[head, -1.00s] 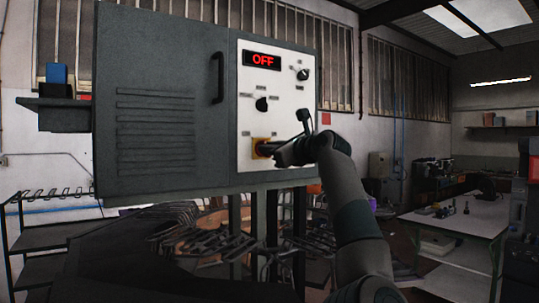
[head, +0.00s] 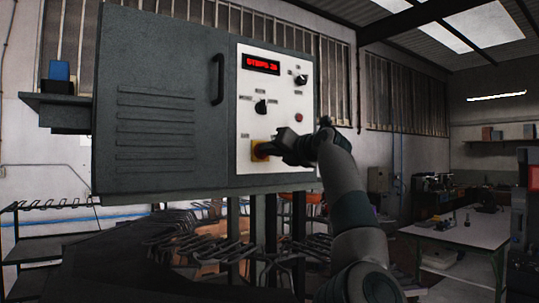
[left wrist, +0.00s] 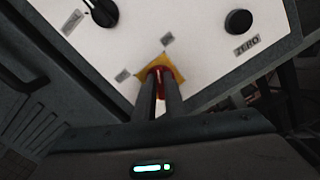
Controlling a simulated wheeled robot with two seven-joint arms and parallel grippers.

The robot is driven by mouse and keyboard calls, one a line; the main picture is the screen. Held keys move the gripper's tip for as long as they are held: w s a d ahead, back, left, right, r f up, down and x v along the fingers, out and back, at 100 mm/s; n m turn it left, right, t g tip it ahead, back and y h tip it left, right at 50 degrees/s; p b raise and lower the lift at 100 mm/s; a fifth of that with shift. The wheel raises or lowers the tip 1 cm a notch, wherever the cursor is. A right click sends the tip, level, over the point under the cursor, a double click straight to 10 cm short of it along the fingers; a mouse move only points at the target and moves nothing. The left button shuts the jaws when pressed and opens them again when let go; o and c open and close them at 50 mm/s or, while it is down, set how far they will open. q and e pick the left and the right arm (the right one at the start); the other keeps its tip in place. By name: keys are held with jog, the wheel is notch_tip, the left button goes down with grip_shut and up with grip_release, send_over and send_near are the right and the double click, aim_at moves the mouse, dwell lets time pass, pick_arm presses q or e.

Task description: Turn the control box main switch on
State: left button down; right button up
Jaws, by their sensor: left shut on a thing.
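The control box (head: 165,110) is a large grey cabinet with a white control panel (head: 278,95) on its right side. The main switch (head: 258,149) is a red knob on a yellow plate low on the panel; it also shows in the left wrist view (left wrist: 160,76). My left gripper (head: 270,149) is shut on the red knob, one finger on each side, and partly hides it. In the left wrist view the fingers (left wrist: 159,84) reach the yellow plate. The display (head: 261,64) is lit with red text, hard to read, seemingly starting "STEPS". My right gripper is out of view.
Above the switch sit a black selector knob (head: 261,106) and another black knob (head: 300,79). A door handle (head: 218,79) stands out from the grey door. A workbench (head: 465,228) is at the right. Metal racks (head: 210,245) lie below the box.

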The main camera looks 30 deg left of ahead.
pick_arm(q)
jog(key=shift+r+m+b, duration=0.15)
jog(key=shift+m+b, duration=0.3)
jog(key=shift+m, duration=1.15)
jog(key=c, duration=1.8)
grip_release()
jog(key=shift+w, duration=0.1)
jog(key=shift+d, duration=0.1)
